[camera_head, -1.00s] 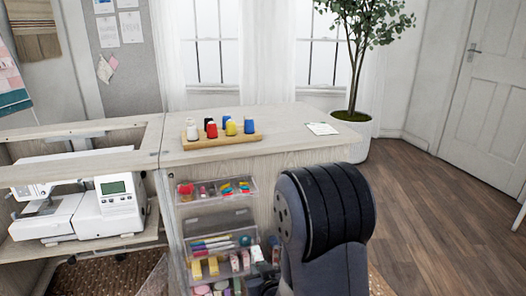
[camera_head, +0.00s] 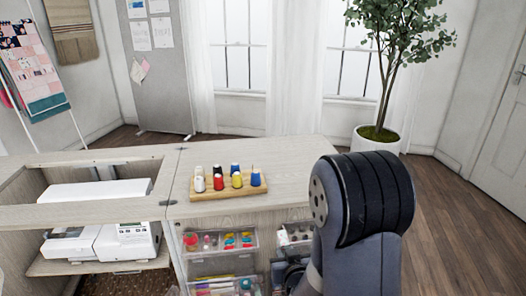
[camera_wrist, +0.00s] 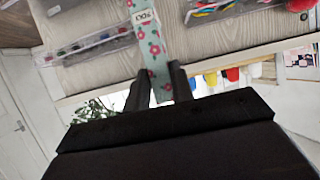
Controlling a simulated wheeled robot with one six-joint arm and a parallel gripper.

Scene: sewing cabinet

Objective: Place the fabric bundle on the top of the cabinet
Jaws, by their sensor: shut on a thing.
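The fabric bundle (camera_wrist: 150,40) is pale green with pink flowers and a small white label. In the wrist view it stands between the dark fingers of my gripper (camera_wrist: 160,88), which are shut on it. The cabinet top (camera_head: 290,165) is pale wood and shows in the head view left of my arm. In the wrist view the bundle appears in front of the cabinet's pale wood face (camera_wrist: 110,75), close to the clear drawers. In the head view my arm hides the bundle and most of my gripper.
A wooden rack (camera_head: 225,194) with several coloured thread spools stands on the cabinet top. Clear drawers (camera_head: 222,240) hold sewing supplies. A sewing machine (camera_head: 125,238) sits in the left bay. A potted plant (camera_head: 378,135) stands behind. The top behind and right of the rack is clear.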

